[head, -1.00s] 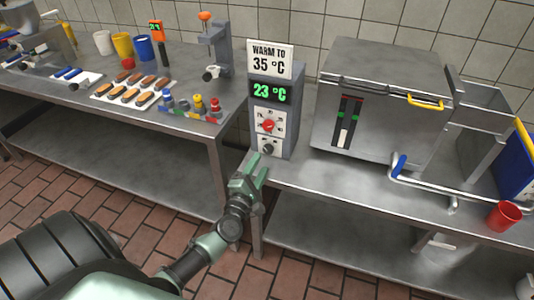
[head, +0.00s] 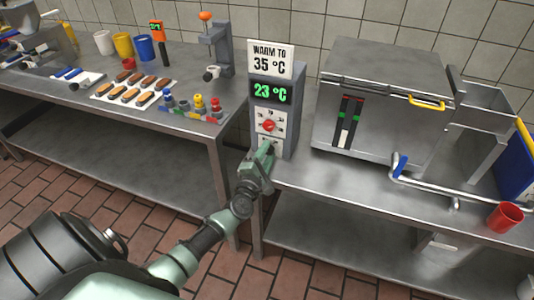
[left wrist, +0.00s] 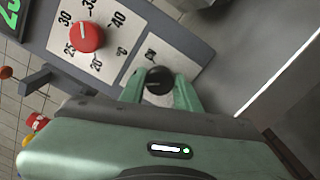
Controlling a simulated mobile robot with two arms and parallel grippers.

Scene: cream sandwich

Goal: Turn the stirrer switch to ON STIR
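The stirrer switch is a small black knob (left wrist: 158,80) on a white plate low on the grey control box (head: 288,120). In the left wrist view its plate shows a partly readable label above the knob. My left gripper (head: 268,155) is at the lower front of the box and hides the knob in the head view. In the left wrist view the left gripper's fingers (left wrist: 160,84) are apart, one on each side of the knob; I cannot tell whether they touch it. My right gripper is not in view.
A red dial (left wrist: 88,37) with a temperature scale sits beside the switch. The box shows 23 °C (head: 271,92) under a "WARM TO 35 °C" sign (head: 270,59). A steel machine (head: 375,100) stands to the right, with a blue-handled pipe (head: 400,165) and a red cup (head: 504,217).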

